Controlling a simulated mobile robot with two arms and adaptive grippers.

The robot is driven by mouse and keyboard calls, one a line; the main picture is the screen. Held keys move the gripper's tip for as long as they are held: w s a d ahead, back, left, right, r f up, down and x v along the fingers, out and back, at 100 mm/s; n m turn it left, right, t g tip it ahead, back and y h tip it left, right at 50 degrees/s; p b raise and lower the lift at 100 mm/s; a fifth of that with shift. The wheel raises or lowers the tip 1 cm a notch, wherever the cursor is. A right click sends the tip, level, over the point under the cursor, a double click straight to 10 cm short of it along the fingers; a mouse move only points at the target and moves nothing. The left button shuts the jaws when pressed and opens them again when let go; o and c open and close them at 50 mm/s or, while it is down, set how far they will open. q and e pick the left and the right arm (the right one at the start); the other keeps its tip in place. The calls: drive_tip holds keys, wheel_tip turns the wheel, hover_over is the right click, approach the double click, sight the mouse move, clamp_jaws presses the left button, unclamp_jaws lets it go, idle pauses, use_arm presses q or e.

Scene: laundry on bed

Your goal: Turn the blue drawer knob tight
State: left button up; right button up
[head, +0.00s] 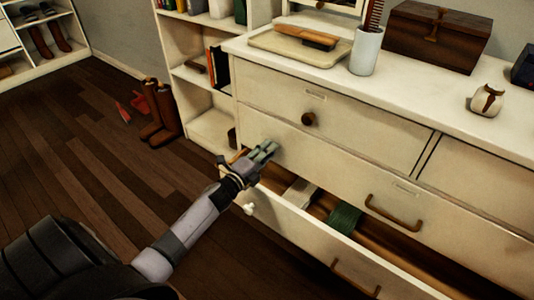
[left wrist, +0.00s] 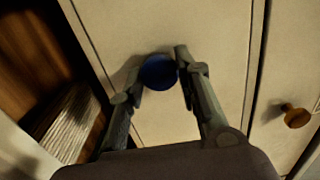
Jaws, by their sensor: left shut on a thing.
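The blue drawer knob (left wrist: 159,72) sits on a cream drawer front in the left wrist view. My left gripper (left wrist: 158,78) has one finger on each side of the knob and is shut on it. In the head view my left gripper (head: 264,153) reaches the second drawer front at the left of the dresser (head: 345,95), and it hides the blue knob there. My right gripper is not in view.
A lower drawer (head: 330,240) stands pulled open below my left gripper, with folded green cloth (head: 344,220) inside. A tray (head: 290,48), a white cup (head: 366,50) and a wooden box (head: 437,35) stand on top.

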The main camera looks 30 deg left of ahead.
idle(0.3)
use_arm(q)
drive_tip(key=o, duration=1.1)
drive_tip(key=s, duration=0.8)
drive_tip(key=s+a, duration=0.1)
drive_tip(key=s, duration=0.3)
drive_tip(key=shift+d, duration=0.1)
